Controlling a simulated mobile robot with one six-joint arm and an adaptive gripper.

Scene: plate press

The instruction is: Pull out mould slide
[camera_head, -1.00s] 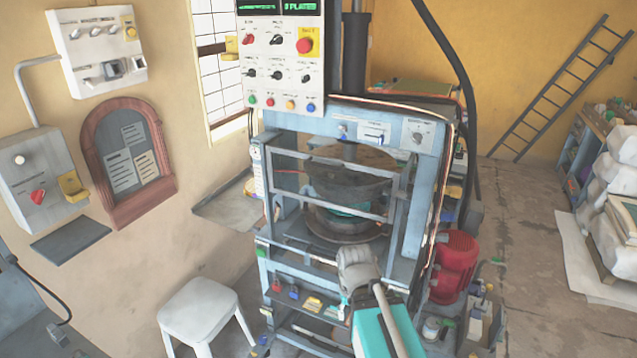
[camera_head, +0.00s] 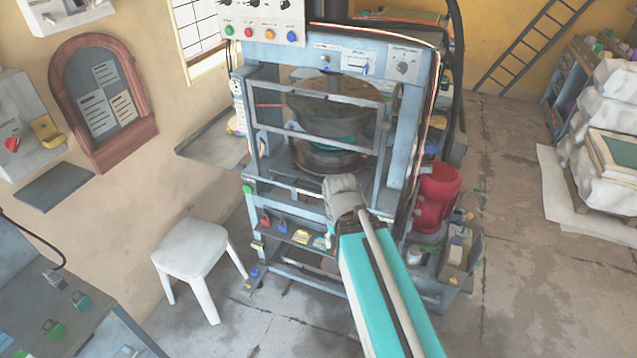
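The plate press (camera_head: 398,130) is a light blue frame in the middle of the view. Inside it, behind a grey guard frame (camera_head: 262,118), a dark round upper mould part (camera_head: 335,88) sits above a lower round mould (camera_head: 325,160) with some teal on it. The lower mould rests on a dark slide at the front opening; its front edge is partly hidden by my gripper. My gripper (camera_head: 342,190) is a grey end on a teal and grey arm, at the front of the press just below the lower mould. Its fingers face away, so its opening and any contact are hidden.
A white stool (camera_head: 195,250) stands left of the press. A red motor (camera_head: 437,195) sits at its right side. A shelf with padlocks and small items (camera_head: 290,232) is below my gripper. The floor to the right (camera_head: 530,270) is mostly clear.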

